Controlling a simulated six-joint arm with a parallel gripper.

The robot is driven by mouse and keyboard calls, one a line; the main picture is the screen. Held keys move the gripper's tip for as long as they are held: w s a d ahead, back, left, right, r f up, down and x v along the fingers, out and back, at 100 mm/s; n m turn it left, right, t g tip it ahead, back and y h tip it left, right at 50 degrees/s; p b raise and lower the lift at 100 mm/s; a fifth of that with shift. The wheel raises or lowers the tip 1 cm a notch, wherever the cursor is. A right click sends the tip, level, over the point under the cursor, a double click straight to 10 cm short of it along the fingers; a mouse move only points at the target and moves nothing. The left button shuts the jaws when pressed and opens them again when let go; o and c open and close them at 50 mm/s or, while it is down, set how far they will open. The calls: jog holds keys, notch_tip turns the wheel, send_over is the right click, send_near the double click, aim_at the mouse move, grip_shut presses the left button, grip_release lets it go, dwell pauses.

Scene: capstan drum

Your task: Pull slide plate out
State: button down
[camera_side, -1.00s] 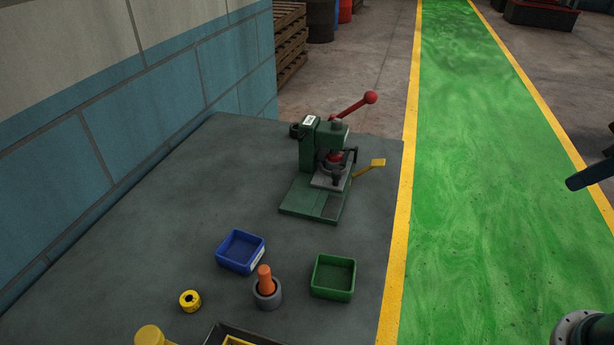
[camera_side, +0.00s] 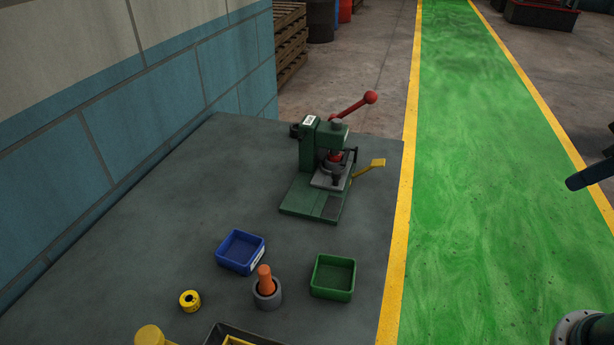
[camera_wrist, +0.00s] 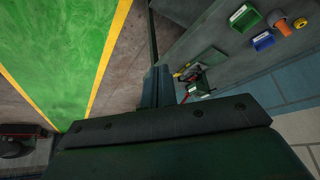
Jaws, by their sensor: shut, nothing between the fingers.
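The slide plate (camera_side: 326,182) is a light grey plate on the green base (camera_side: 302,202) of a small green press (camera_side: 311,140). It lies under the press head, with dark parts on top of it. The press has a red-knobbed lever (camera_side: 354,107) and a yellow handle (camera_side: 371,167) at its right. In the wrist view the press (camera_wrist: 196,84) is small and partly hidden behind my gripper (camera_wrist: 157,72). My gripper is shut and empty, well away from the press.
A blue bin (camera_side: 241,251), a green bin (camera_side: 333,277), a grey cup with an orange peg (camera_side: 265,279) and a yellow ring (camera_side: 190,300) stand in front of the press. A dark tray (camera_side: 240,334) is at the front edge. The table's left side is clear.

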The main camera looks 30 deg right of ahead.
jog(key=c, duration=2.2)
grip_release()
jog(key=c, duration=1.5)
grip_release()
jog(key=shift+w, duration=0.1)
jog(key=shift+c, duration=0.2)
jog(key=g, duration=0.1)
send_over(337, 171)
jog(key=s, duration=0.6)
notch_tip(337, 171, down, 8)
jog(key=shift+a, duration=0.1)
jog(key=x, duration=1.3)
jog(key=shift+w+f, duration=0.1)
jog(key=shift+f, duration=0.15)
